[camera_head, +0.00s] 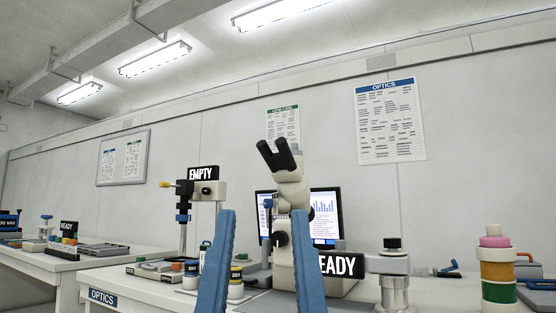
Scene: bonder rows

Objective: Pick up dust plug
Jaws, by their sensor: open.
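My gripper (262,213) rises from the bottom of the head view as two blue fingers. They stand well apart with nothing held between them. A white microscope (291,194) with black eyepieces shows between and behind the fingers. I cannot pick out the dust plug for certain. The fingers cover part of the bench.
A post with an EMPTY sign (203,173) stands left of the microscope, and a READY sign (340,265) sits to its right. A monitor (326,212) is behind. A metal cylinder (393,290) stands right of the fingers. Another bench (60,265) is at the left.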

